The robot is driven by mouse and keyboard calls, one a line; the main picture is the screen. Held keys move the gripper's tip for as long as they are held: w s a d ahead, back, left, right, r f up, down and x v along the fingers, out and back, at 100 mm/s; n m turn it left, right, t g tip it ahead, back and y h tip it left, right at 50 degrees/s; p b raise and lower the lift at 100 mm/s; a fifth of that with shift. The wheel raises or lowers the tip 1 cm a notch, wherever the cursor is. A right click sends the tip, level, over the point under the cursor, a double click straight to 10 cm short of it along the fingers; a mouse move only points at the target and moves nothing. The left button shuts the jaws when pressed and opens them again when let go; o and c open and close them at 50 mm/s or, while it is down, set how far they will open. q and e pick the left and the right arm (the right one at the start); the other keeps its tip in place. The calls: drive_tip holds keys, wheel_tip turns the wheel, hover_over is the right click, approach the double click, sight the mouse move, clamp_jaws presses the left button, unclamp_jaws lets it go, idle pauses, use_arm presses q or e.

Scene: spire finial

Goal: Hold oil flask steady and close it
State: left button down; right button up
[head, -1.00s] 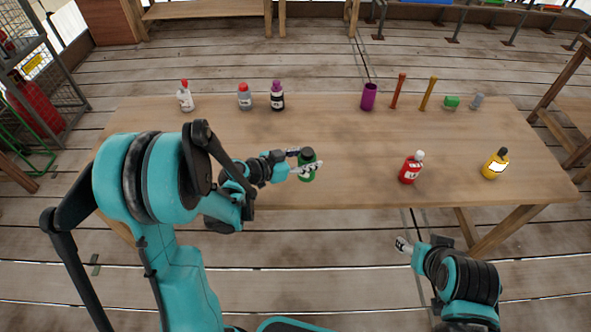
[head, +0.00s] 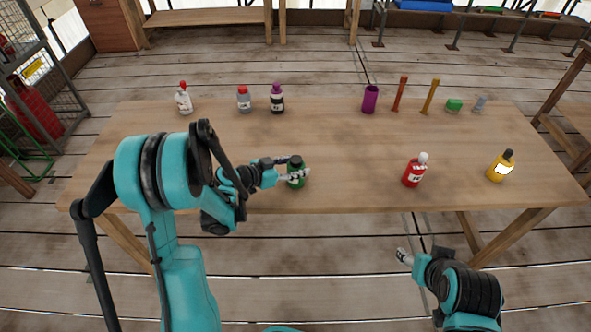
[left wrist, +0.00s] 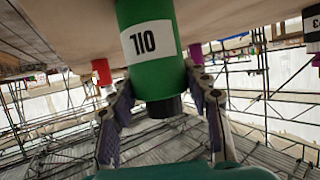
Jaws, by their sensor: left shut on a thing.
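The green oil flask (head: 297,183) stands upright over the near part of the table, left of the middle. A dark piece tops it; I cannot tell whether it is a seated cap. My left gripper (head: 293,176) is shut around the flask's side. In the left wrist view the flask (left wrist: 157,65) appears upside down, with its white "OIL" label and dark top between the fingers. Its base is cut off there. I cannot tell whether it touches the table. My right gripper (head: 403,256) is in front of the table's near edge, away from the flask; its opening is unclear.
On the wooden table (head: 345,195) a red bottle (head: 413,175) and a yellow bottle (head: 500,169) stand to the right. Three bottles stand at the back left. A purple cup (head: 370,99), two upright sticks and small items are at the back right. The middle is clear.

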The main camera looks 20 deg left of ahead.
use_arm(q)
drive_tip(key=shift+f, duration=0.2)
drive_tip(key=c, duration=1.2)
unclamp_jaws()
drive_tip(key=shift+f, duration=0.1)
drive_tip(key=o, duration=0.5)
drive_tip(key=shift+c, duration=0.2)
drive_tip(key=shift+r, duration=0.2)
drive_tip(key=shift+s+a+r, duration=0.1)
drive_tip(key=shift+s+r, duration=0.05)
drive_tip(key=shift+r, duration=0.05)
drive_tip(key=p+v, duration=0.3)
drive_tip(key=v, duration=0.8)
drive_tip(key=shift+s+a, duration=0.15)
drive_tip(key=shift+s, duration=0.1)
